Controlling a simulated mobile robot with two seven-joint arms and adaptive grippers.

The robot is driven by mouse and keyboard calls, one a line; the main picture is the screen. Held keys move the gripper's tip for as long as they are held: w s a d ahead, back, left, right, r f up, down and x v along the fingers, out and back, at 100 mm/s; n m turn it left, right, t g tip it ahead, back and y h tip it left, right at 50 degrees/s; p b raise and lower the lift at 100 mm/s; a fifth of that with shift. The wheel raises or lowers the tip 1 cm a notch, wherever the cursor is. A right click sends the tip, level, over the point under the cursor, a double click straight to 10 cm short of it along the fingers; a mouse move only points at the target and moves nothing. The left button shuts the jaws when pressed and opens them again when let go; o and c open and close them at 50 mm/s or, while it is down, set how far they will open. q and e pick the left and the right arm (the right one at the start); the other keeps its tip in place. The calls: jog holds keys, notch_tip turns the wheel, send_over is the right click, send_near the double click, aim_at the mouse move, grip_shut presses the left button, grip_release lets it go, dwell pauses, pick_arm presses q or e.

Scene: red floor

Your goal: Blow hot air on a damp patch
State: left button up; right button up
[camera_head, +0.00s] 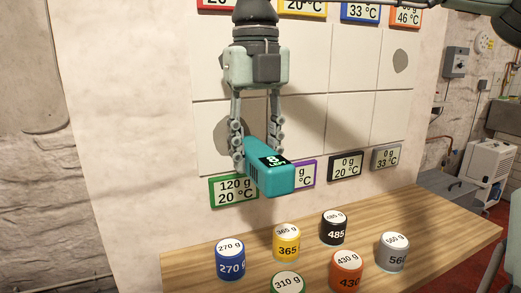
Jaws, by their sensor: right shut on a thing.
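My right gripper (257,152) hangs from the top of the picture with its fingers pointing down, shut on a teal box-shaped tool (272,178). Another dark patch (400,61) is on the upper right panel. My left gripper is not in view.
Below, several numbered coloured canisters, including a blue one (230,262), stand on a wooden table (440,228).

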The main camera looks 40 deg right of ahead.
aim_at(267, 155)
jog(key=shift+w+d, duration=0.2)
jog(key=shift+w, duration=0.6)
dwell(0.5)
jog(key=shift+w+r, duration=0.15)
dwell(2.1)
jog(key=shift+s, duration=0.25)
jog(key=s+b, duration=0.1)
jog(key=s, duration=0.1)
jog(key=s+a, duration=0.1)
jog(key=s, duration=0.1)
jog(key=shift+b, duration=0.35)
jog(key=shift+s+a, duration=0.15)
jog(key=shift+s, duration=0.4)
